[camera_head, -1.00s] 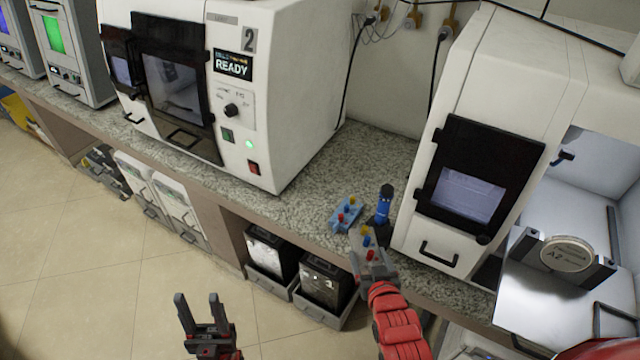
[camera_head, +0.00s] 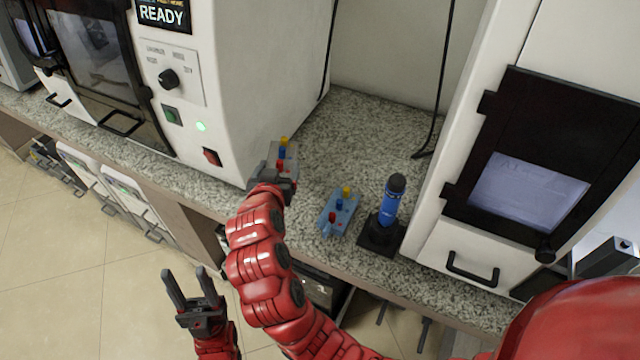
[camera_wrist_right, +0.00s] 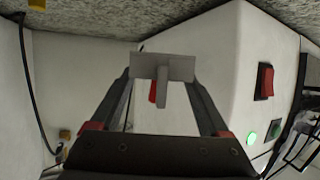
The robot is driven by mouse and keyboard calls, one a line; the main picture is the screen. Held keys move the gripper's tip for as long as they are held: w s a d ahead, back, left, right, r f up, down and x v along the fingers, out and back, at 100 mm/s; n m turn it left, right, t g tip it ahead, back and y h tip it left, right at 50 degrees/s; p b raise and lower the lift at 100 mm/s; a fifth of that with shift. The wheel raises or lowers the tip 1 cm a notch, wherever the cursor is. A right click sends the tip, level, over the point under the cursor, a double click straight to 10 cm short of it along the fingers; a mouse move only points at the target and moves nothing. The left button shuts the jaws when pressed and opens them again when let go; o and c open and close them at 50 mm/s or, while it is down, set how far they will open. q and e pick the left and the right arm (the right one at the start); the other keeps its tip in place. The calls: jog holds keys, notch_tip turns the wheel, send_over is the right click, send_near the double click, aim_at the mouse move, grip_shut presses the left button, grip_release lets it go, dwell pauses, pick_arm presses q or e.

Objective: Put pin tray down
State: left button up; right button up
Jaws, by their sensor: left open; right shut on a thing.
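My right gripper (camera_head: 274,178) is shut on a grey pin tray (camera_head: 292,157) with yellow, blue and red pins. The tray is over the counter beside the left white machine; I cannot tell if it touches the counter. In the right wrist view the grey tray (camera_wrist_right: 150,66) shows between the finger ends (camera_wrist_right: 163,80), with a red pin behind its handle. A second, blue pin tray (camera_head: 345,212) with yellow, blue and red pins lies on the counter to the right. My left gripper (camera_head: 188,287) is open and empty, in front of the counter over the floor.
A blue tool stands upright in a black holder (camera_head: 380,238) right of the blue tray. White machines stand on both sides, the left one (camera_head: 255,70) reading READY. The speckled counter (camera_head: 365,130) is clear at the back. A black cable (camera_head: 442,90) hangs behind.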

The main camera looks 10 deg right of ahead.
jog(key=shift+a+f, duration=0.15)
jog(key=shift+f, duration=0.25)
notch_tip(320, 180, down, 4)
jog(key=shift+s+f, duration=0.1)
jog(key=shift+f, duration=0.1)
notch_tip(320, 180, down, 4)
jog(key=shift+f+p, duration=0.1)
jog(key=shift+p, duration=0.3)
jog(key=shift+f, duration=0.15)
